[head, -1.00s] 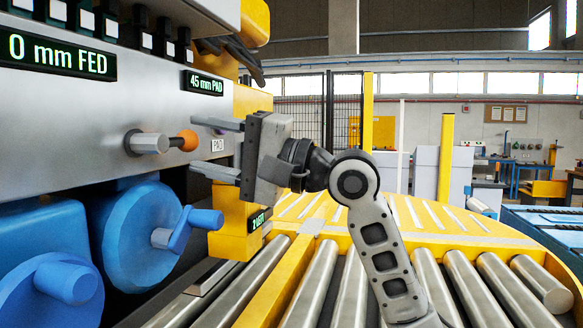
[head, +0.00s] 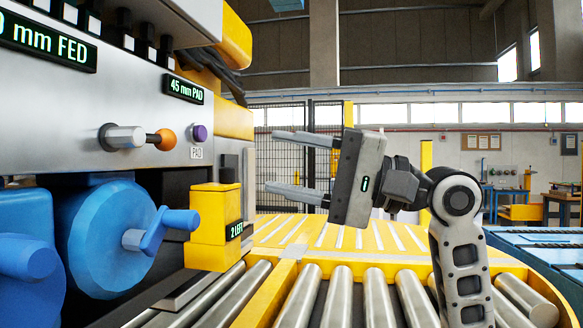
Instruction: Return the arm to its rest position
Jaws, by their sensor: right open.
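My right gripper (head: 285,164) is open and empty, its two fingers pointing left. It hangs in the air above the yellow-framed roller conveyor, to the right of the strapping machine's grey panel (head: 60,110), with a clear gap between them. My right arm comes up from the lower right. On the panel are a lever with an orange knob (head: 166,139) and a purple button (head: 200,132) above a label reading PAD. A display (head: 183,90) reads 45 mm PAD. My left gripper is not in view.
Blue hand wheels (head: 110,240) stick out from the machine at lower left. A yellow block (head: 212,225) marked 2 LEFT stands beside them. Steel rollers (head: 340,300) lie below my arm. A black mesh fence (head: 285,150) stands behind, and blue benches stand at the right.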

